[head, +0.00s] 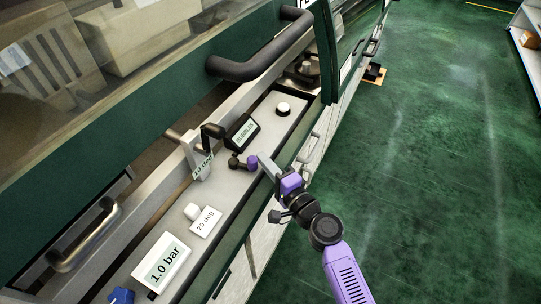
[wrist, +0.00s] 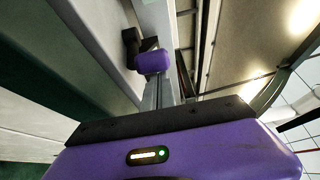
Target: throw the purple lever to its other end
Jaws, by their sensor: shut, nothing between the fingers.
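The purple lever (head: 251,162) is a small purple knob on a dark mount, set on the grey ledge of the machine. It also shows in the wrist view (wrist: 153,62), with its dark mount behind and to the left. My gripper (head: 263,160) is shut and empty, its pale fingers just to the right of the knob in the head view. In the wrist view the fingers (wrist: 167,92) reach up right beside the knob and are partly hidden by the gripper body. I cannot tell whether they touch it.
A dark box labelled BUBBLES (head: 243,133) stands just behind the lever. A white button (head: 283,108) sits farther along the ledge. A 20 deg tag (head: 206,222) and a 1.0 bar display (head: 163,263) are nearer. A thick dark handle (head: 250,68) hangs above.

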